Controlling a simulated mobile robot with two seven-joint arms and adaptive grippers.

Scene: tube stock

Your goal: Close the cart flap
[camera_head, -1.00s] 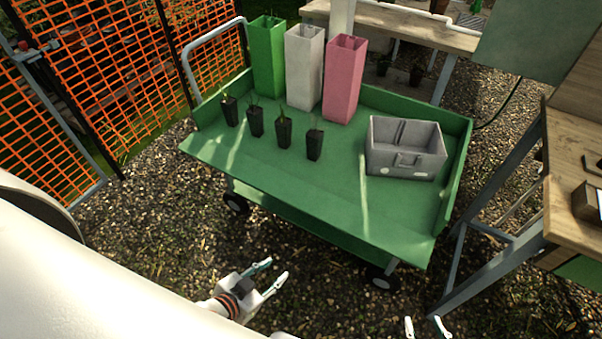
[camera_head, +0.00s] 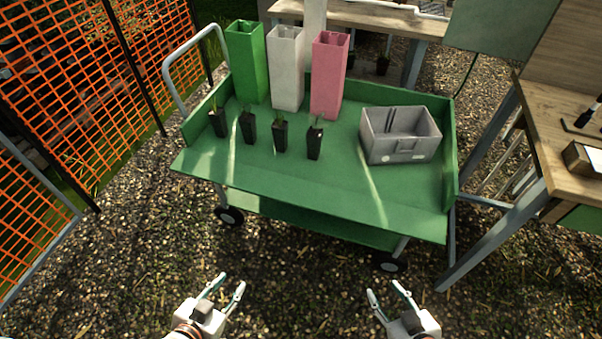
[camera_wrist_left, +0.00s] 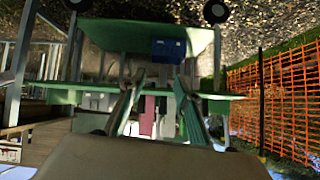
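The green cart (camera_head: 340,180) stands ahead, with raised walls at its left, back and right. Its front flap (camera_head: 300,202) is down, sticking outward along the near side in the head view. My left gripper (camera_head: 230,283) is open and empty, low in front of the cart and apart from the flap. My right gripper (camera_head: 384,290) is also open and empty, to the right of it and apart from the flap. In the left wrist view, which looks upside down, the open left fingers (camera_wrist_left: 160,88) point toward the cart (camera_wrist_left: 225,97).
On the cart stand several black seedling pots (camera_head: 280,136), green (camera_head: 246,65), white (camera_head: 286,70) and pink (camera_head: 328,80) tall containers, and a grey crate (camera_head: 400,150). A blue box (camera_wrist_left: 168,50) shows below the deck. A wooden table (camera_head: 540,120) stands right, orange fence (camera_head: 80,80) left.

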